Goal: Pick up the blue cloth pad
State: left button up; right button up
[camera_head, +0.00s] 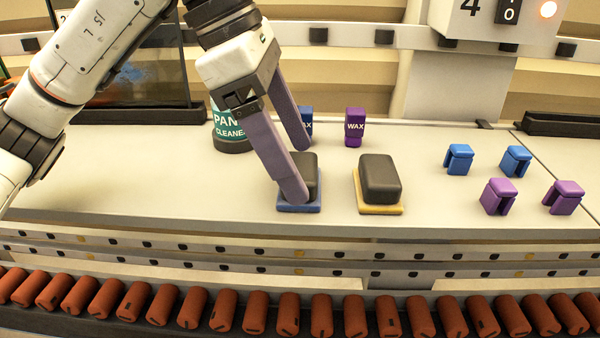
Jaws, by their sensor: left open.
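The blue cloth pad (299,208) lies flat on the pale worktop, with a dark grey block-shaped grip (311,170) on top of it. My left gripper (300,172) reaches down over it from the upper left, jaws open. One long purple-grey finger comes down in front of the pad's left side and hides part of it. The other finger ends higher and further back, behind the grip. I cannot tell whether either finger touches the pad. My right gripper does not show.
A similar yellow pad (380,184) stands just right. Behind are a cleaner container (231,131), a purple wax bottle (354,127) and a blue one (307,122), partly hidden. Several blue and purple clips (498,196) sit at right. A row of red-brown rollers (321,315) runs along the front.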

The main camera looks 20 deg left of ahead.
aim_at(299, 166)
pick_arm(q)
jog(key=shift+x, duration=1.25)
jog(key=c, duration=0.8)
notch_tip(299, 166, up, 10)
jog(key=shift+r, duration=0.1)
jog(key=shift+c, duration=0.2)
jog(key=o, duration=0.5)
jog(key=shift+a, duration=0.1)
jog(key=c, duration=0.4)
